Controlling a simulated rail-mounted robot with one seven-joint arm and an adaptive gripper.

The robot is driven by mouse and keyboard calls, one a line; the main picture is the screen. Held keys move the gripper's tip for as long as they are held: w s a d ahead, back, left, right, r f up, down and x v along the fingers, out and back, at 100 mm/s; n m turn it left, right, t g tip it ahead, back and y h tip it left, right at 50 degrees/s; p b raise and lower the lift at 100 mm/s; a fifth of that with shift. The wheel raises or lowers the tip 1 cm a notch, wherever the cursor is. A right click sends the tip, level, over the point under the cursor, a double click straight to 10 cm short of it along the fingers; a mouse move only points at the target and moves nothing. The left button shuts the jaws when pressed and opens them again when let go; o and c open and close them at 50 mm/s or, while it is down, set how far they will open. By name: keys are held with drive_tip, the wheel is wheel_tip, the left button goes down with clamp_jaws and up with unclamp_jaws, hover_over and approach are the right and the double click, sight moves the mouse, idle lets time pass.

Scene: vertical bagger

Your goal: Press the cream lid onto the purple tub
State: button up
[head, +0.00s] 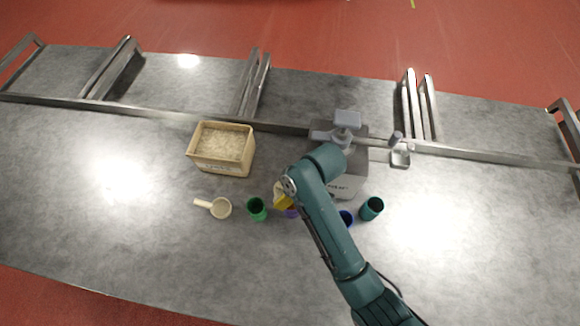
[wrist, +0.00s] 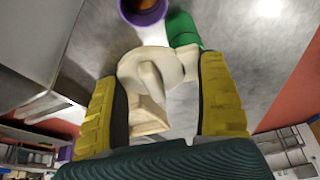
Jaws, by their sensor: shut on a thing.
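The cream lid (wrist: 163,66), a round disc with a raised bar handle, is between my gripper's (wrist: 160,92) yellow fingers, which are shut on it. In the head view, my gripper (head: 284,201) is over the work table, and a cream edge of the lid (head: 278,187) shows beside the yellow finger. The purple tub (head: 291,213) is mostly hidden under my gripper there. In the wrist view the purple tub (wrist: 142,14) is uncovered, with brownish contents, apart from the lid. The picture does not show the height between them clearly.
A green tub (head: 256,208) stands just left of the purple one. A blue tub (head: 346,217) and a teal tub (head: 371,208) stand right. A scoop (head: 221,208), a grain bin (head: 222,147) and a grey machine (head: 352,184) are nearby. The table's front left is clear.

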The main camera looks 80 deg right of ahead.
drive_tip(key=s+r+n+p, duration=0.1)
drive_tip(key=p, duration=0.2)
drive_tip(key=shift+s+n+y+p, duration=0.3)
drive_tip(key=shift+s+n+y, duration=0.1)
drive_tip(key=shift+s+a+f+n, duration=0.1)
drive_tip(key=shift+s+f+n, duration=0.2)
drive_tip(key=shift+f, duration=0.2)
wheel_tip(320, 180, down, 7)
drive_tip(key=b, duration=0.6)
drive_tip(key=shift+w, duration=0.15)
drive_tip(key=shift+p, duration=0.9)
drive_tip(key=shift+f+b, duration=0.35)
drive_tip(key=shift+f, duration=0.3)
idle(0.3)
drive_tip(key=o, duration=1)
